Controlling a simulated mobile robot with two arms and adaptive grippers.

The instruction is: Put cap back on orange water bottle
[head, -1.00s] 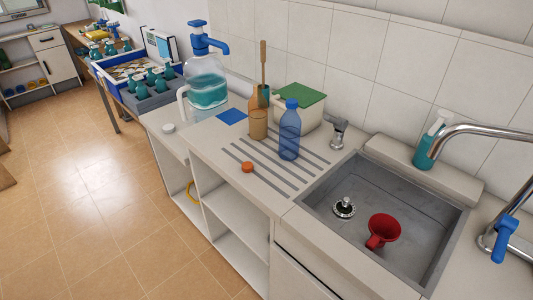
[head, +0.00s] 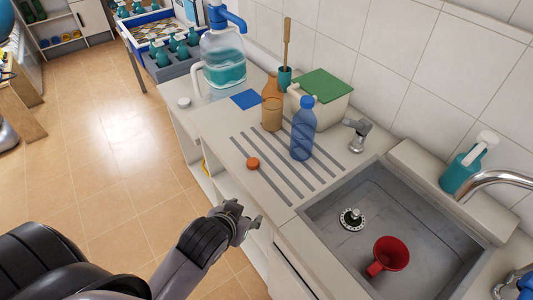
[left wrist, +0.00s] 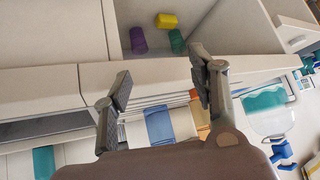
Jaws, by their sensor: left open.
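The orange water bottle (head: 271,91) stands upright on the counter at the back of the drainboard, its top without a cap; its lower part looks browner. A small orange cap (head: 253,164) lies on the drainboard's left side, in front of the bottle. A blue bottle (head: 303,130) with a blue cap stands to the right of the orange one. My left gripper (head: 237,222) is open and empty, in front of the counter's edge, nearer than the cap and apart from it. Its spread fingers show in the left wrist view (left wrist: 160,78). My right gripper is not in view.
A water jug (head: 223,66) is at the back left. Open shelves lie below the counter edge.

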